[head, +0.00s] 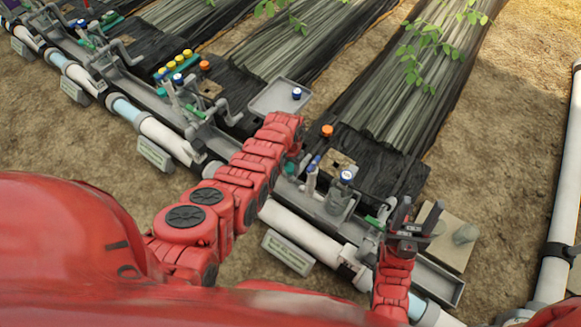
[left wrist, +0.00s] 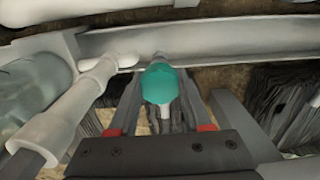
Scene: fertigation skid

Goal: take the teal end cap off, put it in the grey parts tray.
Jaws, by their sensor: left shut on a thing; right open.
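The teal end cap (left wrist: 160,84) sits between the fingers of my left gripper (left wrist: 160,104) in the left wrist view, and the gripper is shut on it. A small grey stub shows just behind the cap; I cannot tell whether they are still joined. In the head view my left forearm and wrist mostly hide this gripper, and a bit of teal (head: 290,168) shows below the wrist. The grey parts tray (head: 262,103) lies behind my left wrist, with a small blue-and-white cap in it. My right gripper (head: 404,212) is open and empty at the right.
A grey trough (left wrist: 225,38) runs along the skid beside white pipes (head: 300,228). An orange cap (head: 327,131) and a beige board (head: 447,235) lie nearby. Bare soil lies at the right.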

